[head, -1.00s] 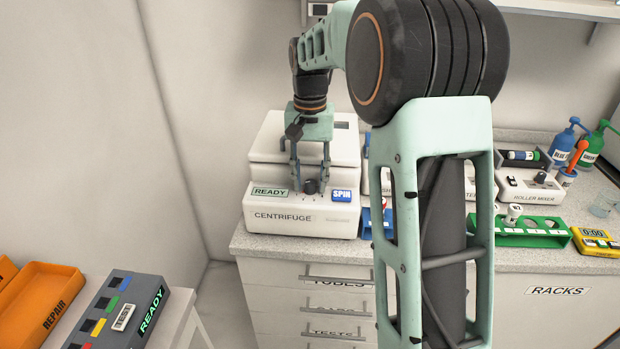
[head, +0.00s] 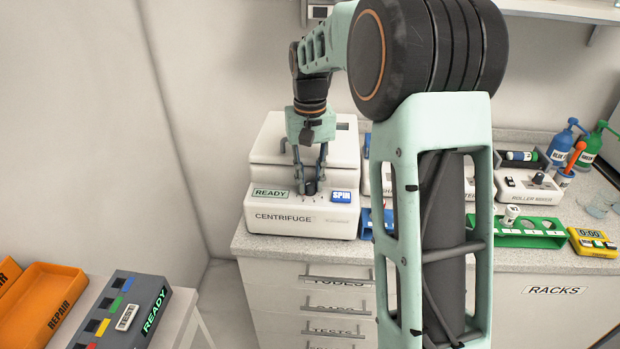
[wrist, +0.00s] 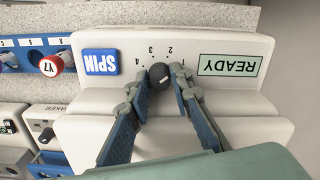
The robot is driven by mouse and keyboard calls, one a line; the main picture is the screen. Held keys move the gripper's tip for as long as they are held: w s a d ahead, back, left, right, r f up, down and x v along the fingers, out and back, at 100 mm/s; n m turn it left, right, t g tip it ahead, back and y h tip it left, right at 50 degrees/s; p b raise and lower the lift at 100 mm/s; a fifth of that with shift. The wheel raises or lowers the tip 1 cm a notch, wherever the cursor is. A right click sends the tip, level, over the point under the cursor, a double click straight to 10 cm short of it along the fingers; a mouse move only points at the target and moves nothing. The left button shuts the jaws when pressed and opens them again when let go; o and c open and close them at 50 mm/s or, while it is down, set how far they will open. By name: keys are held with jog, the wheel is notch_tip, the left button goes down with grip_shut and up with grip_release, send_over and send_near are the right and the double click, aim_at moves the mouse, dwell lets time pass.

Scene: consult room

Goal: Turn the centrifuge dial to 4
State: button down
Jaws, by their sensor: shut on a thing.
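The white centrifuge (head: 290,227) stands on the counter, with a small dark round dial (wrist: 160,73) on its sloped front. The numbers 1 to 4 are printed in an arc around the dial; the wrist view shows them upside down. My gripper (head: 310,187) points down and is shut on the dial, one finger on each side. It also shows in the wrist view (wrist: 160,80). A small pale mark shows on the dial, but I cannot tell which number it points to.
A blue SPIN button (wrist: 101,62) and a green READY display (wrist: 227,65) flank the dial. A blue rack (wrist: 45,62) and a roller mixer (head: 530,187) stand along the counter. An orange REPAIR tray (head: 45,310) lies at lower left.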

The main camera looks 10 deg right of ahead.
jog(key=c, duration=1.7)
grip_release()
jog(key=shift+c, duration=0.2)
